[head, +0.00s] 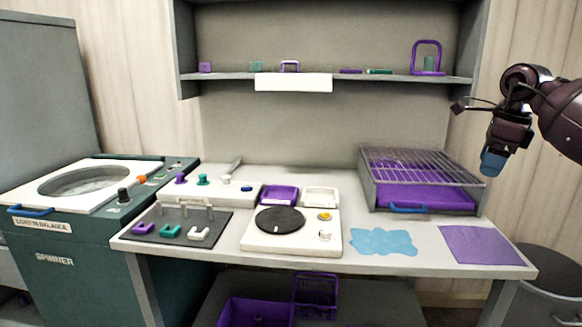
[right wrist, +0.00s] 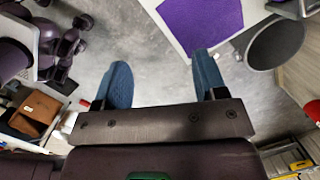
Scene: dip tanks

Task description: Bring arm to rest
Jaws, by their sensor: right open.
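My right gripper (head: 492,160) is raised at the right of the head view, above and to the right of the wire-topped rack, with its blue fingertips pointing down. In the right wrist view its two blue fingers (right wrist: 165,84) stand wide apart with nothing between them. Below them is bare grey floor. My right arm comes in from the right edge and is clear of the table. My left gripper is not in the head view.
The rack (head: 420,200) with a purple tray stands at the table's back right. A purple mat (head: 482,245) and a blue patch (head: 383,241) lie in front. A grey bin (head: 552,282) stands right of the table. A shelf (head: 330,77) hangs behind. The spinner (head: 75,235) stands left.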

